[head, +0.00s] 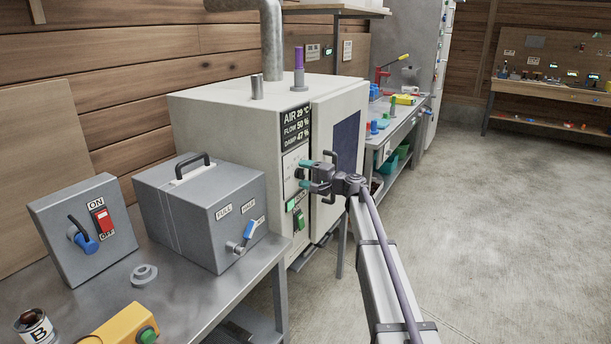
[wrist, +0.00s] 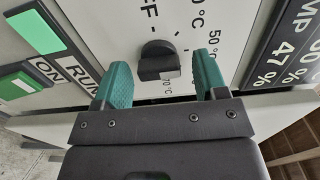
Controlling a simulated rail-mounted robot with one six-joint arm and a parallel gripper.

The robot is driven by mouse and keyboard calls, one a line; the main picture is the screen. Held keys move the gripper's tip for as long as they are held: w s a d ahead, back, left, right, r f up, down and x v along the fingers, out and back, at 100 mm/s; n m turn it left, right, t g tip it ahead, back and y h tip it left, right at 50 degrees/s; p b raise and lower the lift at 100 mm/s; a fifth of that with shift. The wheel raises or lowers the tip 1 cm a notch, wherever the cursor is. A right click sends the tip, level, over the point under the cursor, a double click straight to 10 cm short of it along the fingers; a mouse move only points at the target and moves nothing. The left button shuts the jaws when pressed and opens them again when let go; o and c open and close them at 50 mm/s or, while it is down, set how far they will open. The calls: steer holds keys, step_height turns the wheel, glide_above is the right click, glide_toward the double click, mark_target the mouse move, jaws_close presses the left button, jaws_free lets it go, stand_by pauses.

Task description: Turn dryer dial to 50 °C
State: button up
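The dryer (head: 235,135) is a pale cabinet with a display reading AIR 29 °C, FLOW 50 %, DAMP 47 %. Its dial (wrist: 158,62) is a dark knob on the white panel, ringed by temperature labels. The 50 °C label (wrist: 214,42) is at the dial's upper right in the wrist view. I cannot tell clearly where the dial points; a pale patch shows at its lower right. My gripper (head: 304,174) is at the dryer's front. Its teal fingers are open, one on each side of the dial, with gaps in the wrist view.
Below the dial are a lit green indicator (head: 291,204) and a green RUN/ON switch (head: 299,220). The dryer door (head: 345,150) is beside the panel. A grey box with a blue-handled lever (head: 247,234) stands at left. Open floor lies to the right.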

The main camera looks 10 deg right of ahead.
steer(key=v, duration=1)
steer(key=shift+s+d, duration=0.25)
steer(key=shift+s, duration=0.05)
steer(key=s+a+f+n+g+h+p, duration=0.1)
steer(key=s+a+f+n+g+h, duration=0.2)
steer(key=s, duration=0.5)
steer(key=s+a+f+n+g+h+p, duration=0.1)
steer(key=s+a+f+g+h+p, duration=0.1)
steer(key=s+f+g, duration=0.4)
steer(key=s+a+r+n+g+h+p, duration=0.1)
steer(key=s+h+p, duration=0.3)
steer(key=s, duration=0.8)
steer(key=s+a+r+n+g+h+p, duration=0.1)
steer(key=s+a+n+h+p, duration=0.1)
steer(key=s, duration=1.1)
steer(key=shift+r+n+g+h+p, duration=0.45)
steer(key=shift+h+p, duration=0.5)
steer(key=shift+h, duration=0.45)
